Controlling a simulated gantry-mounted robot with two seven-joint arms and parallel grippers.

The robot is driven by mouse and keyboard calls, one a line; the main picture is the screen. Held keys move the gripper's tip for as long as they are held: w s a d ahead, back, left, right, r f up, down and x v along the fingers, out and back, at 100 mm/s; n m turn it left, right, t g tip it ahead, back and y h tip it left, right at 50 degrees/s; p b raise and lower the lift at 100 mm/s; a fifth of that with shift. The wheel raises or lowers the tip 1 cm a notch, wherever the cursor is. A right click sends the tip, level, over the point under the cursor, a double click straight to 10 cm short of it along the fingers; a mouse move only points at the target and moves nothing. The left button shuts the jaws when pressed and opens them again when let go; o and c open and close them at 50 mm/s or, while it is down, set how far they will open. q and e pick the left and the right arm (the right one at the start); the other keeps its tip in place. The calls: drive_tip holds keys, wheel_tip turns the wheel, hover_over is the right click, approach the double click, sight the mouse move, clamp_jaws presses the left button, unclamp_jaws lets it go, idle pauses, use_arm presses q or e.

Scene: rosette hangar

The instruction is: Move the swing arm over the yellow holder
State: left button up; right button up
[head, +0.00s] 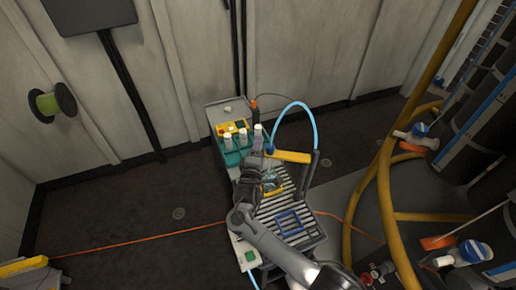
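A yellow bar (292,156), which looks like the swing arm, reaches across the upper part of a slatted workbench (272,208). A light blue hose (284,109) arches above it, and a dark upright piece stands at its right end. A small yellow piece (275,192), which may be the yellow holder, lies on the slats below the bar, partly hidden by my gripper. My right gripper (262,168) is at the bar's left end, over the bench. Its fingers are too small and dark to show whether they touch the bar or are open. My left gripper is out of view.
A teal rack (232,156) with white-capped bottles stands left of my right gripper. A blue frame (288,222) lies lower on the slats. A yellow pipe rail (388,200) runs at the right. An orange cable (150,237) crosses the open floor.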

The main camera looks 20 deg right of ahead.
drive_tip(key=shift+s+a+r+p, duration=0.1)
drive_tip(key=shift+s+a+p, duration=0.2)
drive_tip(key=shift+s, duration=0.1)
drive_tip(key=p+v, duration=0.2)
drive_tip(key=v, duration=0.7)
drive_tip(key=shift+s+p, duration=0.3)
drive_tip(key=shift+s, duration=0.1)
drive_tip(key=shift+a, duration=0.1)
drive_tip(key=shift+c, duration=0.5)
